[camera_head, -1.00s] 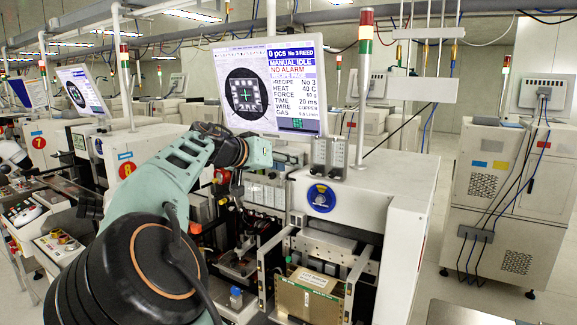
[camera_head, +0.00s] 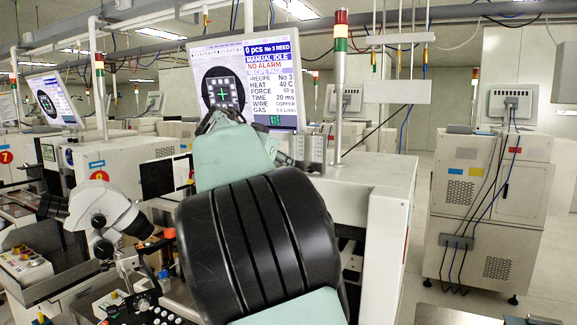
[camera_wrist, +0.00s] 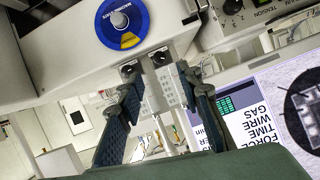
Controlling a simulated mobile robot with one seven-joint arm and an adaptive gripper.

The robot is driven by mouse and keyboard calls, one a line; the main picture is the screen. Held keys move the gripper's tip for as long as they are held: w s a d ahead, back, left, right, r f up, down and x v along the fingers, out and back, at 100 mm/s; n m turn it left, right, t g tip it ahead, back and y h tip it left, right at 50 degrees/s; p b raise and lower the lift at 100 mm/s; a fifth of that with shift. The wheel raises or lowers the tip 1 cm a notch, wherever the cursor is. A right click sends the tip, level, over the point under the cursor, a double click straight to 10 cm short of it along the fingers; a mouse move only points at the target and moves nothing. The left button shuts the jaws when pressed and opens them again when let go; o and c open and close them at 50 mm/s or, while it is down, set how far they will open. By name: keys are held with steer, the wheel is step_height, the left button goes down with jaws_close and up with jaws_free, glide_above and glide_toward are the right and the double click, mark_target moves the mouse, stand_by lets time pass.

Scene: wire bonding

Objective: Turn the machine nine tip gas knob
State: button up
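My gripper (camera_wrist: 157,78) is open and empty in the wrist view, its two dark fingers spread apart. A pale twin unit (camera_wrist: 165,88) shows between and beyond the fingers. It bears two small dark round knobs, one (camera_wrist: 128,72) by the left fingertip and one (camera_wrist: 160,57) between the tips. I cannot read which is tip gas, nor tell whether a finger touches one. In the head view the twin gauge unit (camera_head: 309,148) stands on top of the machine (camera_head: 375,172), right of my arm.
A round blue dial plate (camera_wrist: 123,20) is on the machine front, close to the fingers. A panel with a TENSION knob (camera_wrist: 233,6) is at upper right. The machine's screen (camera_head: 272,70) and lamp post (camera_head: 339,80) stand near the arm.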

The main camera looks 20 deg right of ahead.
steer(key=p+x, duration=0.1)
steer(key=x, duration=0.6)
steer(key=shift+p, duration=0.4)
steer(key=shift+w+f, duration=0.1)
steer(key=shift+f, duration=0.05)
jaws_close()
